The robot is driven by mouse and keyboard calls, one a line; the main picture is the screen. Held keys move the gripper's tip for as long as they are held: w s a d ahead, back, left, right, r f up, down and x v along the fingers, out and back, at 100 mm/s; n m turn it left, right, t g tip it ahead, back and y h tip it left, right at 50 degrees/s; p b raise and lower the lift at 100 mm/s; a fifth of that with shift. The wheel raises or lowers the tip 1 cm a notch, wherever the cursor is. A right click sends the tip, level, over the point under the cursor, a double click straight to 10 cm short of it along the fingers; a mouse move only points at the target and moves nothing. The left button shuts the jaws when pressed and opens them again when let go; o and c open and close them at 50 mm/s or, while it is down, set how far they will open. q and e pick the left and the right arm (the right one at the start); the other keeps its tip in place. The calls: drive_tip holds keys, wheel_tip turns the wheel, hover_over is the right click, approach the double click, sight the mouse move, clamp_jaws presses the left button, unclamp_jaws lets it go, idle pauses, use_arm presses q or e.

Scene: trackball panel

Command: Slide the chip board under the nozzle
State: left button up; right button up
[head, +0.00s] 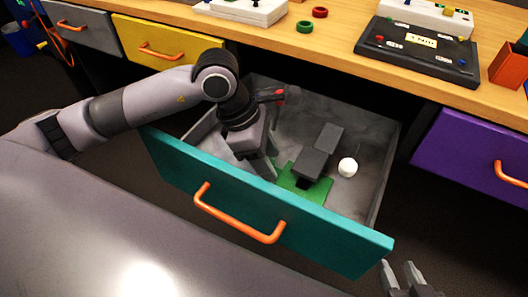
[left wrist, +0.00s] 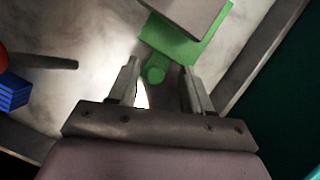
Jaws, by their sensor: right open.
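The green chip board (head: 291,181) lies on the floor of the open teal drawer, partly under a grey block (head: 313,161). I take the grey block to be the nozzle's housing; a nozzle tip is not clearly visible. My left gripper (head: 270,167) reaches down into the drawer beside the board. Its jaws (left wrist: 160,80) are open, with the knob around the gap between the fingertips; contact cannot be told. My right gripper (head: 404,272) is open and empty outside the drawer, at the bottom right.
A white ball (head: 347,167) lies right of the grey block. The teal drawer front (head: 330,238) with its orange handle bounds the near side. A blue block (left wrist: 12,92) lies left in the wrist view. A dark panel (head: 418,52) sits on the desk above.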

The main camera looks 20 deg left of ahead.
use_arm(q)
drive_tip(key=shift+a+r, duration=0.1)
drive_tip(key=shift+a, duration=0.05)
use_arm(e)
drive_tip(key=shift+d+f, duration=0.1)
use_arm(q)
drive_tip(key=p+v, duration=0.1)
drive_tip(key=v, duration=0.5)
drive_tip(key=shift+r, duration=0.45)
use_arm(e)
drive_tip(key=shift+s+d+f+g, duration=0.3)
drive_tip(key=shift+s+d+f, duration=0.15)
drive_tip(key=shift+f, duration=0.05)
use_arm(q)
drive_tip(key=shift+a, duration=0.15)
use_arm(e)
drive_tip(key=shift+r, duration=0.1)
